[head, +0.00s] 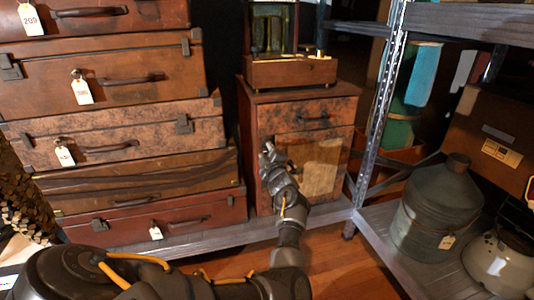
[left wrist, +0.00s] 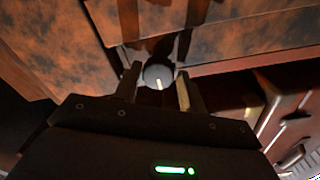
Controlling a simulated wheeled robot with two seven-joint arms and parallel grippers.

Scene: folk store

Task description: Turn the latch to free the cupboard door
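The small wooden cupboard (head: 258,100) stands between the suitcases and the metal shelf. Its door (head: 318,168) is shut below a drawer with a dark handle. My left gripper (head: 268,156) is at the left side of the door front, and its arm hides part of the door. In the left wrist view, a round dark latch knob (left wrist: 158,76) with a pale line on it lies between my left gripper's fingers (left wrist: 158,88). The fingers are apart, one on each side of the knob, with what look like narrow gaps. My right gripper is not in view.
Stacked brown suitcases (head: 130,85) with tags stand close on the left. A metal shelf (head: 380,110) stands on the right, with a dark metal can (head: 435,215) on its lower board. A wooden box (head: 290,72) sits on the cupboard. Wooden floor (head: 340,255) shows in front.

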